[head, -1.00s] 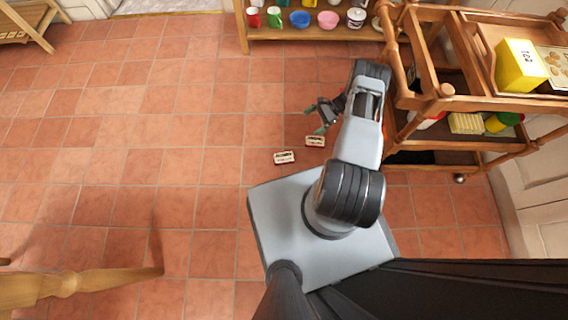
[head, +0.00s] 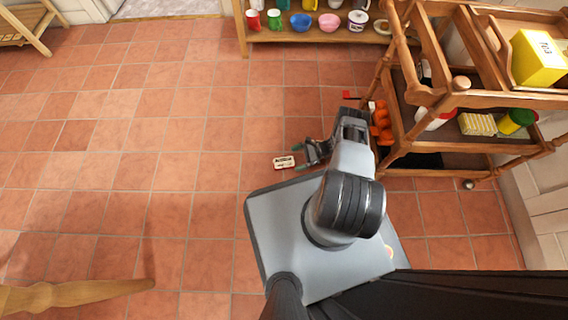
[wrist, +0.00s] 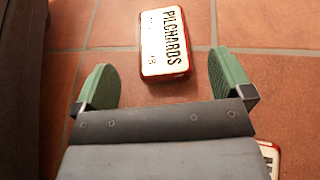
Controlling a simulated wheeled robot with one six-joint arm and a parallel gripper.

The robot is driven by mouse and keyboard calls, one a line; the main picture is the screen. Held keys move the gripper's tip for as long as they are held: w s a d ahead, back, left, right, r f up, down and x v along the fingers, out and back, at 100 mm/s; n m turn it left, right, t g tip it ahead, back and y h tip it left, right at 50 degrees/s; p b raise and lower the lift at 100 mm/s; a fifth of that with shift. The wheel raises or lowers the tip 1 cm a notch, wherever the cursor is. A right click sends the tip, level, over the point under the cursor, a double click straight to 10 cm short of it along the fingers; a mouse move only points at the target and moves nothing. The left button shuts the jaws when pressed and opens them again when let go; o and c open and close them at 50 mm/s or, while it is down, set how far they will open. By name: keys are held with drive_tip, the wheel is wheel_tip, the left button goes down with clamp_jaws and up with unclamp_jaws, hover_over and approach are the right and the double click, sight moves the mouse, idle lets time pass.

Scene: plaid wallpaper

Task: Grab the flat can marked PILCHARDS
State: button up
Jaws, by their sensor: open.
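The flat can marked PILCHARDS (wrist: 165,42) lies on the tiled floor, white on top with a red edge. It shows as a small pale can in the head view (head: 284,162). My gripper (wrist: 162,68) is open, with its green fingers spread left and right of the can's near end. In the head view my gripper (head: 298,157) is just right of the can. Nothing is between the fingers' grip; I cannot tell its exact height above the floor. A second flat can (wrist: 268,155) is mostly hidden behind my gripper.
A wooden trolley (head: 447,98) with a yellow box and other goods stands to the right. A low shelf (head: 315,37) with mugs and bowls is at the back. The floor left of the can is clear.

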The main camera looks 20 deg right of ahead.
sight(285, 162)
drive_tip(key=shift+b+x, duration=0.7)
drive_tip(key=shift+x, duration=2.15)
drive_tip(key=shift+w+d, duration=0.1)
drive_tip(key=c, duration=1.1)
